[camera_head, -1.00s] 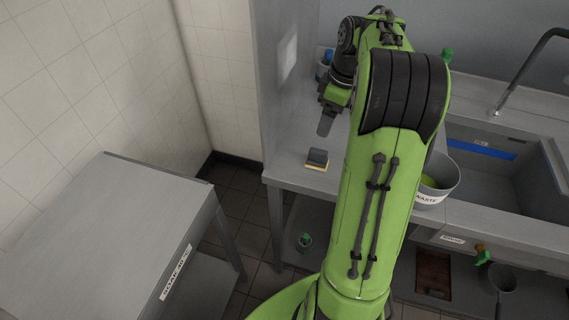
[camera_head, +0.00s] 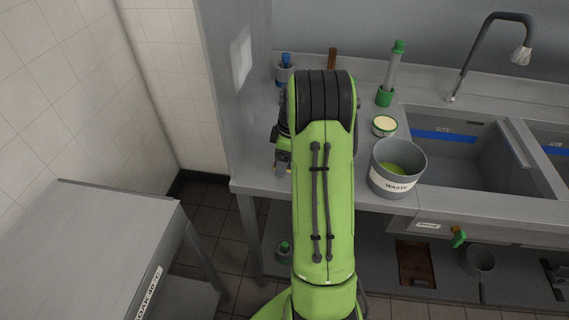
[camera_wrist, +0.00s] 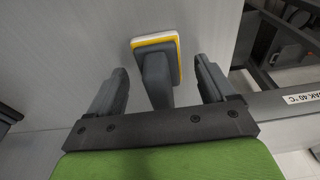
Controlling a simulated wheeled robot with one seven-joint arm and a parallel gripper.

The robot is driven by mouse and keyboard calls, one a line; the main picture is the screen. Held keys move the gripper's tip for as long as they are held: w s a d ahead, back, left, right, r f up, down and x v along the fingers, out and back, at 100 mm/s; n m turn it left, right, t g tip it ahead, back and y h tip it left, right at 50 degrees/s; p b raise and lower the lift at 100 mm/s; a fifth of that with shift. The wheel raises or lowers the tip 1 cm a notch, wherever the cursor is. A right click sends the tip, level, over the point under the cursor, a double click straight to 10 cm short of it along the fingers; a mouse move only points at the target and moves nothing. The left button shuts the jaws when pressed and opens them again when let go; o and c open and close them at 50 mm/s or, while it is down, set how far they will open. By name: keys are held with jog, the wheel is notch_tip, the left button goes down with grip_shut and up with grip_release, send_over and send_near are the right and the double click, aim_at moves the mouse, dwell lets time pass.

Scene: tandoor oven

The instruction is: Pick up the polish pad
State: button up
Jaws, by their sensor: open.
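The polish pad (camera_wrist: 173,42) shows in the wrist view as a flat block with a yellow layer, a pale edge and a dark grey grip rising from it. It sits on the grey counter (camera_wrist: 75,60). My gripper (camera_wrist: 160,66) is open, with one finger on each side of the pad's grip. I see gaps between the fingers and the grip, so it holds nothing. In the head view my arm covers most of the gripper and the pad there cannot be made out clearly.
The counter's front edge (camera_head: 260,189) is close to my gripper. A grey waste bucket (camera_head: 398,186) and a tin (camera_head: 384,126) stand right of my arm, beside the sink (camera_head: 455,165). A cup with a blue-topped item (camera_head: 286,74) stands at the back. A tall panel (camera_head: 235,90) bounds the left.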

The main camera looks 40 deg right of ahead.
jog(key=shift+f, duration=0.2)
jog(key=shift+c, duration=0.3)
jog(key=shift+r, duration=0.1)
jog(key=c, duration=1.2)
notch_tip(320, 180, up, 10)
jog(key=shift+r+p, duration=0.1)
jog(key=shift+p, duration=1.1)
jog(key=o, duration=0.6)
jog(key=shift+c, duration=0.2)
jog(key=c, duration=0.3)
